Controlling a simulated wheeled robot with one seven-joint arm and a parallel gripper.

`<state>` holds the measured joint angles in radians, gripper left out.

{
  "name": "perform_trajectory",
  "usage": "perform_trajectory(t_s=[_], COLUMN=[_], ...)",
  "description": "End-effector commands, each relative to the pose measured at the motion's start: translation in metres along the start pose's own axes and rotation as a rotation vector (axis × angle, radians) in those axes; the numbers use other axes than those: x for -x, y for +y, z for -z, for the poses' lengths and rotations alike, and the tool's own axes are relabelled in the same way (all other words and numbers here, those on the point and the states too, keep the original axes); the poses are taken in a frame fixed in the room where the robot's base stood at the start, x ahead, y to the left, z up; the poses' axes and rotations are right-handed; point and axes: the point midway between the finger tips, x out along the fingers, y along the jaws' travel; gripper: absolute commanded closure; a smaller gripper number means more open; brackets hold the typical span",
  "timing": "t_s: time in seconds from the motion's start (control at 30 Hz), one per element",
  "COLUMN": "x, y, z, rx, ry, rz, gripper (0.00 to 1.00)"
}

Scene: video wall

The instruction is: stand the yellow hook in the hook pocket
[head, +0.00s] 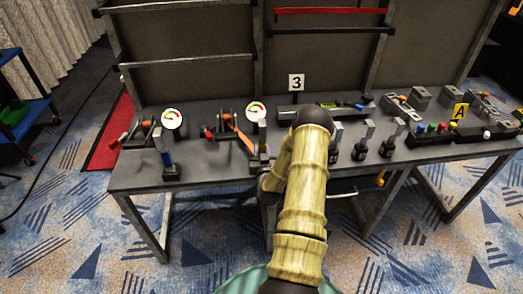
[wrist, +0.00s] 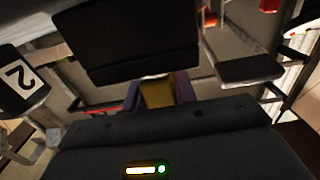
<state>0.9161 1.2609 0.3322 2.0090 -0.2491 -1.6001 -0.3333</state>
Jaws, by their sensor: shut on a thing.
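In the wrist view, my gripper (wrist: 156,88) is shut on a yellow piece, which I take to be the yellow hook (wrist: 157,94). Only a small part of it shows between the dark fingers, and its tilt cannot be told. Purple walls (wrist: 183,85) stand on both sides of the yellow piece, perhaps the hook pocket. I cannot tell whether the piece is inside them or in front of them. In the head view, a small purple part (head: 263,157) shows at the table's front edge beside my arm. My arm hides the gripper there.
The grey table (head: 210,170) carries two round gauges (head: 172,118), clamps with red and orange handles, and a blue-stemmed stand (head: 168,165). Right of my arm are several dark stands (head: 360,148) and a button box (head: 430,133). Rails of the rack (head: 200,62) rise behind.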

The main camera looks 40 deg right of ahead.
Motion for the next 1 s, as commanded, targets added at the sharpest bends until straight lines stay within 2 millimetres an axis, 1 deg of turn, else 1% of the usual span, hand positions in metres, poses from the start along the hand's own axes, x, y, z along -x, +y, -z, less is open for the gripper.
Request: perform_trajectory(t_s=[0.23, 0.27, 0.3, 0.33, 0.37, 0.77, 0.87, 1.0], x=[0.0, 0.0, 0.0, 0.0, 0.0, 0.002, 0.012, 0.034], y=[0.0, 0.0, 0.0, 0.0, 0.0, 0.0, 0.0, 0.0], z=[-0.004, -0.003, -0.002, -0.002, -0.002, 0.001, -0.001, -0.001], rx=[0.001, 0.001, 0.001, 0.0, 0.0, 0.0, 0.0, 0.0], ry=[0.001, 0.0, -0.001, -0.001, -0.001, -0.002, -0.004, -0.004], rz=[0.0, 0.0, 0.0, 0.0, 0.0, 0.0, 0.001, 0.001], gripper=[0.93, 0.67, 0.59, 0.53, 0.51, 0.51, 0.51, 0.51])
